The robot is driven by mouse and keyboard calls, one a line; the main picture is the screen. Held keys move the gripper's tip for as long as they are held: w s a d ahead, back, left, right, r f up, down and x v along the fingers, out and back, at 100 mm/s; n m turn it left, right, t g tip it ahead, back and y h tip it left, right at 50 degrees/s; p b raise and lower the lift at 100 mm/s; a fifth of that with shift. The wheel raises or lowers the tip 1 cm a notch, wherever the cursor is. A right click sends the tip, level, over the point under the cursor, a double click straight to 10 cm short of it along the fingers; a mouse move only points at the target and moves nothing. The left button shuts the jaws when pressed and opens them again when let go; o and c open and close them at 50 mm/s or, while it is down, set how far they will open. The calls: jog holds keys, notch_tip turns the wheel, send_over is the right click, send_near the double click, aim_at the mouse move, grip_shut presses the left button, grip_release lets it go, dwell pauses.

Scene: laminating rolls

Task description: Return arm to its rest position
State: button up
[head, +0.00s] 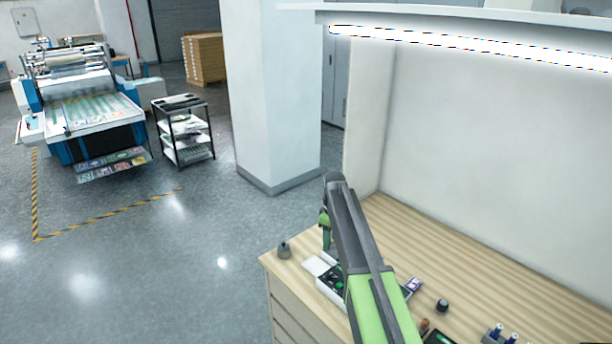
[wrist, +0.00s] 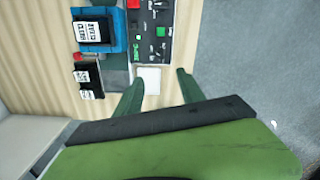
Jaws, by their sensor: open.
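My arm, green and dark grey, reaches out over the wooden workbench (head: 470,265) in the head view. My gripper (head: 326,238) points down near the bench's left end. In the wrist view my gripper (wrist: 160,80) has its two green fingers spread apart. No object is held between them. A white square pad (wrist: 149,79) shows below, between the fingertips, beside a dark control panel (wrist: 153,40) with red and green buttons. My arm hides part of this panel device in the head view.
A small grey knob-like object (head: 284,250) stands at the bench's left corner. A dark round object (head: 442,305) and blue-topped items (head: 496,328) lie right of my arm. A white pillar (head: 272,95) stands behind. A shelf with a bright lamp (head: 470,45) hangs above the bench.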

jog(key=s+f+m+b, duration=0.1)
jog(key=s+f+b, duration=1)
jog(key=f+b, duration=0.3)
jog(key=s+f+m+b, duration=0.2)
jog(key=s+m, duration=0.2)
jog(key=s, duration=0.4)
jog(key=s+f+m+b, duration=0.2)
jog(key=s+m, duration=0.3)
jog(key=s, duration=0.3)
jog(key=shift+s+a+f, duration=0.15)
jog(key=shift+s+f, duration=0.2)
